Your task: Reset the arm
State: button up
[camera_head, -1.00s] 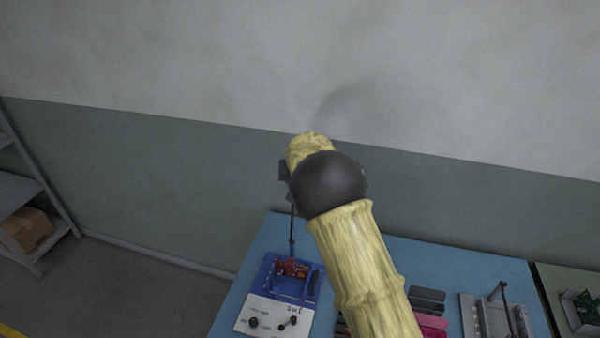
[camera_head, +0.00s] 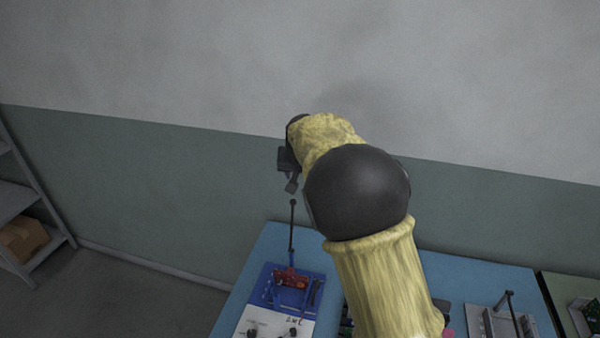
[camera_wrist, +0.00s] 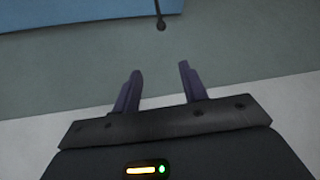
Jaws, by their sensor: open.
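My arm rises over the blue table (camera_head: 264,250) in the head view, with its yellow-covered links and dark joint in the middle of the picture. My gripper (camera_head: 292,185) shows only in part at the arm's far end, against the wall above the table. In the wrist view my gripper (camera_wrist: 160,88) has its two dark fingers apart, with nothing between them. Beyond the fingers are the wall and the tip of a thin dark rod (camera_wrist: 161,22).
A blue-and-white fixture (camera_head: 285,300) with a red part and an upright rod stands at the table's left. A grey metal fixture (camera_head: 490,322) stands at the right. A shelf (camera_head: 20,205) with a cardboard box (camera_head: 22,238) is at far left. My arm hides the table's middle.

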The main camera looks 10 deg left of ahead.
jog(key=s+d+f+g, duration=0.1)
jog(key=s+d, duration=0.1)
jog(key=d, duration=0.3)
jog(key=s+d+f+m, duration=0.1)
jog(key=s+d, duration=0.1)
jog(key=d, duration=0.4)
jog(key=s+d+f+g, duration=0.1)
jog(key=s+d, duration=0.2)
jog(key=d, duration=0.2)
jog(key=s+d+f, duration=0.1)
jog(key=s+d, duration=0.3)
jog(key=s, duration=0.3)
jog(key=s+d+f+g+h, duration=0.1)
jog(key=s+d+f, duration=0.1)
jog(key=s+d, duration=0.2)
jog(key=s+d+f, duration=0.2)
jog(key=s+d, duration=0.2)
jog(key=s, duration=0.6)
jog(key=shift+s+d+f+m+g+h, duration=0.2)
jog(key=shift+s+d+m+g+h, duration=0.1)
jog(key=shift+s+d+m+h, duration=0.1)
